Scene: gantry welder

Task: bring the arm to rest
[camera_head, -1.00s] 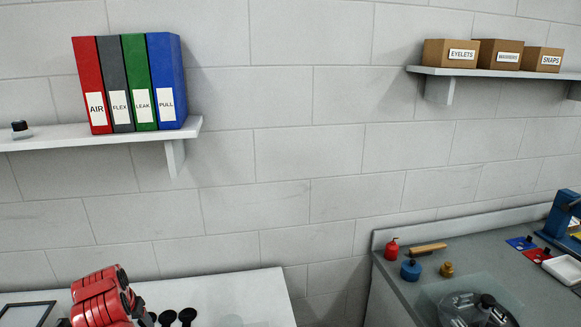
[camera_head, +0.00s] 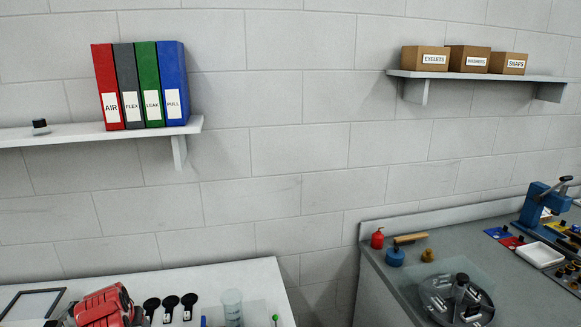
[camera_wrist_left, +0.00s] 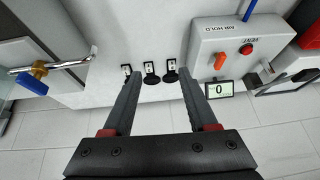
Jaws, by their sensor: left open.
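Beyond the fingertips, three black round-ended pieces (camera_wrist_left: 149,72) lie on the white bench top, apart from the fingers.
A blue-handled valve (camera_wrist_left: 32,83) is left of my fingers. Binders (camera_head: 140,85) stand on a shelf.

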